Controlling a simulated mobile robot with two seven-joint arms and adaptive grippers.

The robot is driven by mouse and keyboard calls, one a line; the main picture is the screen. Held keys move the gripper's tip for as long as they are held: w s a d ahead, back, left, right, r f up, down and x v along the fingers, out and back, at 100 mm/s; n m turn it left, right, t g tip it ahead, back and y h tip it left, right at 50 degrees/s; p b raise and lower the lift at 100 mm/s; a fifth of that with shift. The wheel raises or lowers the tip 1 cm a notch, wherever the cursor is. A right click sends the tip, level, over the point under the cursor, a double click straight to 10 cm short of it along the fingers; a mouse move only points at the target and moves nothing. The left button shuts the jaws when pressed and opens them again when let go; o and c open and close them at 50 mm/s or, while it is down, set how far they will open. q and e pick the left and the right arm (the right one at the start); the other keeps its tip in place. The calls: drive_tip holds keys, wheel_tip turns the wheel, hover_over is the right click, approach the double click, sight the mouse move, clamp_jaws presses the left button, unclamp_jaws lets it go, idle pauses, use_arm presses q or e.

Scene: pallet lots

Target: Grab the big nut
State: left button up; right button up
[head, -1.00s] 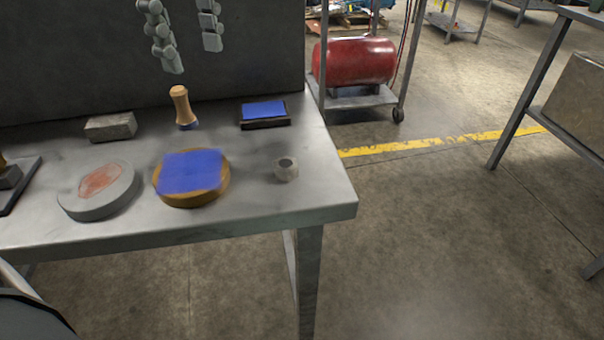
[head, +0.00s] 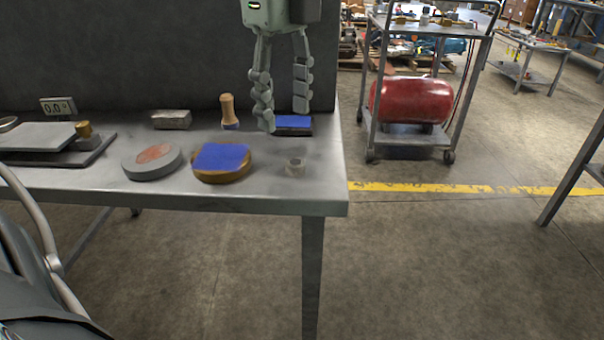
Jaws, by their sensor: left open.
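My right gripper is not in view.
A cart with a red tank (head: 411,100) stands beyond. Floor right of the bench is clear.

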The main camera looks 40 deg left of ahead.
sight(296, 162)
use_arm(q)
drive_tip(key=shift+d+f+n, duration=0.1)
drive_tip(key=shift+d+n, duration=0.05)
drive_tip(key=shift+n, duration=0.35)
drive_tip(key=shift+f, duration=0.25)
drive_tip(key=f, duration=0.3)
drive_tip(key=d+f, duration=0.1)
drive_tip(key=f, duration=0.2)
drive_tip(key=shift+w+d+f, duration=0.1)
drive_tip(key=shift+d+f, duration=0.05)
drive_tip(key=shift+f, duration=0.5)
clamp_jaws()
